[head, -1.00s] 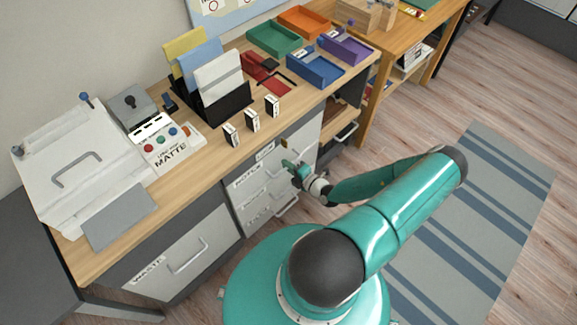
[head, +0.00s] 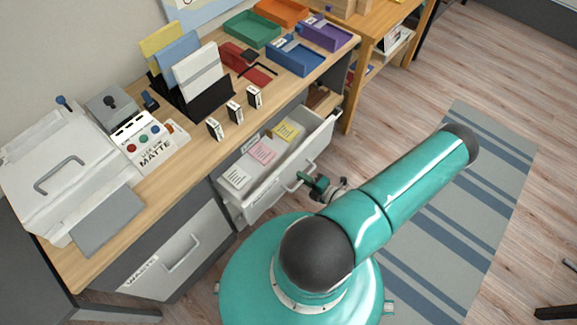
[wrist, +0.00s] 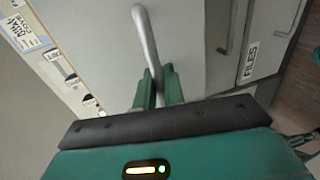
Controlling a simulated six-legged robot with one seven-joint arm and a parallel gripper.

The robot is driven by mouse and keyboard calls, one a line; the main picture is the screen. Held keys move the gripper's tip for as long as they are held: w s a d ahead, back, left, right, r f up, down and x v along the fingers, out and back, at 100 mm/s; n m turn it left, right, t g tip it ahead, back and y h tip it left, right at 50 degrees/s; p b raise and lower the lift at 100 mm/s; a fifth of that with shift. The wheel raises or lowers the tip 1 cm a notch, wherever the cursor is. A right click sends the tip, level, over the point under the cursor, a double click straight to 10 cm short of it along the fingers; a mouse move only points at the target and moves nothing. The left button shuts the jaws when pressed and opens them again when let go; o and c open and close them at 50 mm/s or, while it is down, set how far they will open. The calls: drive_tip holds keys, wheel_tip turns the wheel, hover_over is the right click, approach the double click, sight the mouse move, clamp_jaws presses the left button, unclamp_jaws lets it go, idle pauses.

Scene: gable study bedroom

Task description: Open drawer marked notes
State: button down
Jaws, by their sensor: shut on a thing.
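The open drawer (head: 295,170) stands pulled out from under the desk. Inside it lie white, pink and yellow papers, and a small label shows at its back left. My gripper (head: 312,184) is at the drawer's front, beside its handle. In the wrist view my gripper (wrist: 158,92) is shut on the bar handle (wrist: 147,40), which runs up from between the green fingers. The lettering on this drawer's front cannot be read in the head view now.
A drawer marked waste (head: 165,262) is shut at lower left. A front marked files (wrist: 250,62) shows in the wrist view. The wooden desk (head: 185,160) holds trays, folders and small boxes. A striped rug (head: 470,200) covers free floor at right.

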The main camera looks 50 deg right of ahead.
drive_tip(key=f+v, duration=0.2)
drive_tip(key=v, duration=0.9)
drive_tip(key=shift+s, duration=0.6)
drive_tip(key=shift+f, duration=0.15)
drive_tip(key=c, duration=1.6)
unclamp_jaws()
drive_tip(key=shift+o, duration=0.2)
drive_tip(key=shift+s, duration=0.1)
drive_tip(key=v, duration=1.3)
drive_tip(key=shift+s, duration=0.35)
drive_tip(key=shift+a, duration=0.1)
